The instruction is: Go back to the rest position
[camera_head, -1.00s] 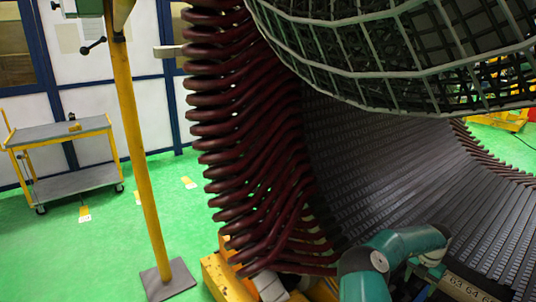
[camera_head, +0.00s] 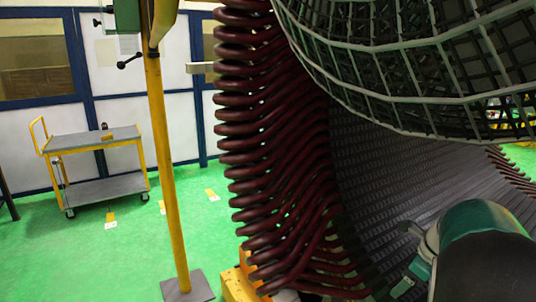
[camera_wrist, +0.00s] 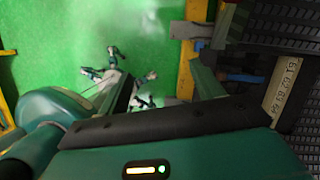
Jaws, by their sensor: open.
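My gripper (camera_wrist: 163,80) shows in the wrist view with its two dark fingers apart and nothing between them. Green floor shows through the gap. In the head view my teal and black arm (camera_head: 470,250) fills the lower right, in front of the stator's lower inner wall; the fingers cannot be made out clearly there. The stator (camera_head: 410,170) is a large ring with dark grey slotted inner walls and dark red winding bars (camera_head: 265,130) along its left edge. In the wrist view its slotted wall (camera_wrist: 265,20) and a numbered strip (camera_wrist: 283,85) lie right of my gripper.
A dark lattice cylinder (camera_head: 400,60) hangs inside the stator, above my arm. A yellow post (camera_head: 165,170) on a grey foot stands left of the windings. A yellow-framed trolley (camera_head: 95,140) stands by the wall. The green floor (camera_head: 110,265) between them is open.

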